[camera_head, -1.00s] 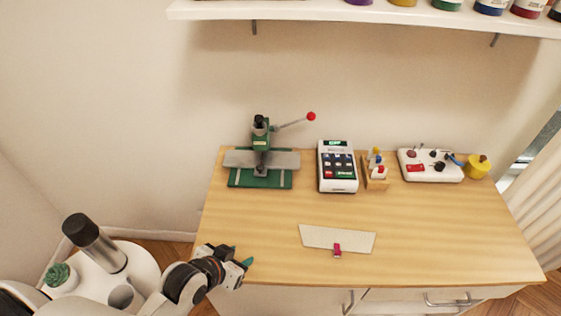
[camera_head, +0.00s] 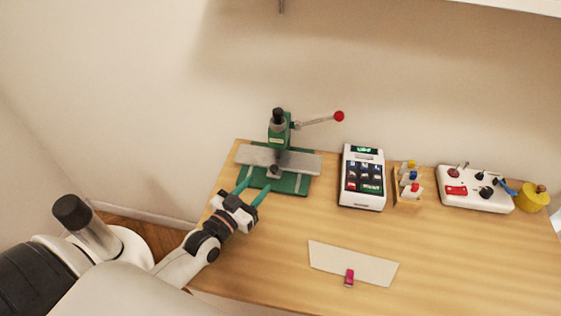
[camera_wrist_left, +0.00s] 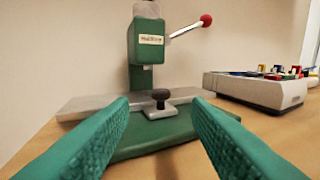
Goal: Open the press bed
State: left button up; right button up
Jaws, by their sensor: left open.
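The green press (camera_head: 279,131) stands at the back left of the wooden table, with a lever ending in a red knob (camera_head: 339,116) out to the right. Its grey bed (camera_head: 302,162) lies across the green base (camera_head: 291,185), with a dark knob (camera_head: 275,170) at the front middle. My left gripper (camera_head: 253,191) is open and empty, just in front of the press and to its left, fingers pointing at it. In the left wrist view the dark knob (camera_wrist_left: 160,96) shows between the two green fingers, farther off and apart from them. My right gripper is not in view.
A white keypad device (camera_head: 363,178) stands right of the press. Beyond it are a small wooden holder (camera_head: 407,188), a white control box (camera_head: 473,190) and a yellow pot (camera_head: 531,199). A pale flat sheet (camera_head: 352,263) with a pink clip lies in front. The table between is clear.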

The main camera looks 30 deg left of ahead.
aim_at(274, 167)
pick_arm(q)
jog(key=w, duration=0.3)
jog(key=shift+w+d+r, duration=0.15)
jog(key=shift+w+d, duration=0.05)
jog(key=shift+d, duration=0.05)
jog(key=w, duration=0.4)
jog(key=w+d, duration=0.1)
jog(key=w, duration=0.1)
jog(key=shift+w+f, duration=0.2)
jog(key=shift+w, duration=0.35)
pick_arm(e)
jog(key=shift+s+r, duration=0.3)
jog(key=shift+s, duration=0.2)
pick_arm(q)
grip_shut()
jog(key=shift+s+p, duration=0.1)
jog(key=shift+p, duration=0.2)
